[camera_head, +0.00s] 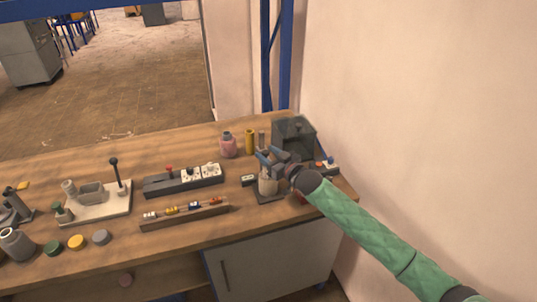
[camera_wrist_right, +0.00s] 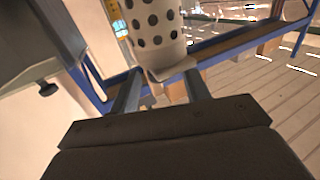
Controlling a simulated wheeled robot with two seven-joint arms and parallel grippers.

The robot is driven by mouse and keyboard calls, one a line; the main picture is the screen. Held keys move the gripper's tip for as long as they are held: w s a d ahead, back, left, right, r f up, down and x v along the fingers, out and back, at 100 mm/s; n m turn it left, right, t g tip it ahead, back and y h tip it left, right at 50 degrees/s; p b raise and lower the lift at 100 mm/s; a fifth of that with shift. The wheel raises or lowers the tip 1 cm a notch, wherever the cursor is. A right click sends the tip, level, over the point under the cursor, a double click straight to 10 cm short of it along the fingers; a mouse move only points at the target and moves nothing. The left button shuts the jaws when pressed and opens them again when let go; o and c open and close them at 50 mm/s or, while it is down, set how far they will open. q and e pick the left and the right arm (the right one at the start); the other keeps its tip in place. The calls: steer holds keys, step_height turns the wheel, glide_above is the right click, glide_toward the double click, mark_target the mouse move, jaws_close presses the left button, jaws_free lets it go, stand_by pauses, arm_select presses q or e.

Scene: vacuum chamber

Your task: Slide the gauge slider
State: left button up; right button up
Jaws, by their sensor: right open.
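My right gripper (camera_head: 268,157) is open at the right part of the workbench, above and close to a pale cylinder (camera_head: 268,186) on a dark base. In the right wrist view, a white perforated cylinder (camera_wrist_right: 154,25) with a pale lip stands just beyond my open fingers (camera_wrist_right: 160,88). Whether the fingers touch it, I cannot tell. I cannot clearly make out the gauge slider; the gripper and forearm cover part of this area. My left gripper is not in view.
A dark box (camera_head: 294,136) stands behind my right gripper, with a pink jar (camera_head: 228,146) and a yellow cylinder (camera_head: 250,141) to its left. A black socket strip (camera_head: 183,181) and a wooden rack (camera_head: 184,217) lie left of it. A wall bounds the right side.

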jaws_close()
steer(key=shift+r, duration=0.2)
step_height(320, 180, up, 4)
steer(key=shift+f+p, duration=0.2)
steer(key=shift+p, duration=0.5)
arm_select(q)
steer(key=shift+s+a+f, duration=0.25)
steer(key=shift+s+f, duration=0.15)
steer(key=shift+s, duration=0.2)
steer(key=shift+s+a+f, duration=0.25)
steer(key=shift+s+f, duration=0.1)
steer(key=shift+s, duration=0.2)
arm_select(e)
steer(key=shift+w+r, duration=0.1)
steer(key=shift+r, duration=0.2)
jaws_free()
steer(key=shift+r, duration=0.1)
